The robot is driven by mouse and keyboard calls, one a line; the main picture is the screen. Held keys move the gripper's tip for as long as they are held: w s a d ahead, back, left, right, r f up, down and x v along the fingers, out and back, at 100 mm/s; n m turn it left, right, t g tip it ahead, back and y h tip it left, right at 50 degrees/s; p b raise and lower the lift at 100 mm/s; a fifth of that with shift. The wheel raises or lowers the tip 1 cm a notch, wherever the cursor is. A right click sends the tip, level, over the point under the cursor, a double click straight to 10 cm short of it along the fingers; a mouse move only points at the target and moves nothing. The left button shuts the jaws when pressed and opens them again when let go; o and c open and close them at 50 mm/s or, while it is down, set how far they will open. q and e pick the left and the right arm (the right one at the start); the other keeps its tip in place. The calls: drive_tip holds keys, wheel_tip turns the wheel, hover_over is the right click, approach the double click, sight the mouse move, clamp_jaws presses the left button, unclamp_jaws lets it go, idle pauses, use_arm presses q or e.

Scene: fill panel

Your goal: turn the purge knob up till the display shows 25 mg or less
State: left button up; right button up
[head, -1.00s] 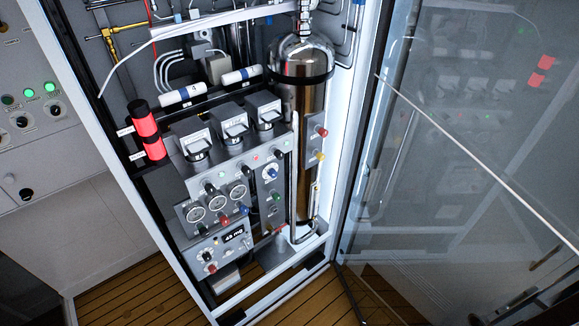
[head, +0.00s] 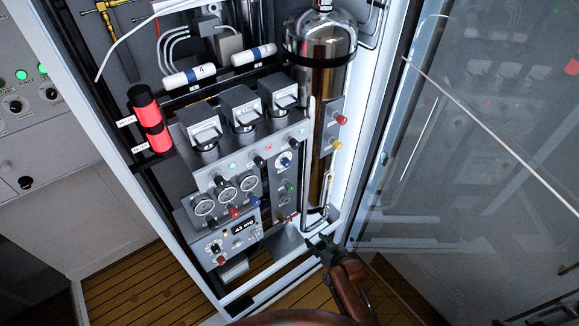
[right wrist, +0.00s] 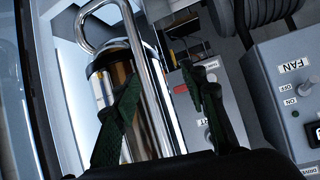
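The control panel's small black display (head: 243,226) sits low on the panel in the head view; its white digits are too blurred to read surely. A dial knob (head: 214,247) and a red-tipped knob (head: 221,260) are left of and below it; no label shows which knob is the purge knob. My right gripper (head: 322,244) is at the lower right of the panel, before the cabinet's sill, apart from the knobs. My left gripper is not in view.
A shiny metal cylinder (head: 325,100) with a bent pipe stands right of the panel. The glass door (head: 470,160) is open at the right. In the right wrist view, a grey box marked FAN (right wrist: 285,85) stands right of the fingers.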

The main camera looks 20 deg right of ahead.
drive_tip(key=w+a+r+n+t+y, duration=0.1)
drive_tip(key=w+r+t, duration=0.15)
drive_tip(key=r, duration=0.65)
drive_tip(key=w+a+r+t+y, duration=0.15)
drive_tip(key=w+r, duration=0.25)
drive_tip(key=r, duration=0.6)
drive_tip(key=n+t+y, duration=0.1)
drive_tip(key=n+t, duration=0.1)
approach(288, 164)
drive_tip(key=w, duration=0.2)
drive_tip(key=x, duration=0.6)
drive_tip(key=shift+w+a+b, duration=0.2)
drive_tip(key=shift+a+b, duration=0.15)
drive_tip(key=shift+w+a, duration=0.1)
drive_tip(key=shift+w, duration=0.35)
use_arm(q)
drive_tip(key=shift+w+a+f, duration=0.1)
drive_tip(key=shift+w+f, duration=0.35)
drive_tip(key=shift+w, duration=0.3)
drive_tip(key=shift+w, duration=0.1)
use_arm(e)
clamp_jaws()
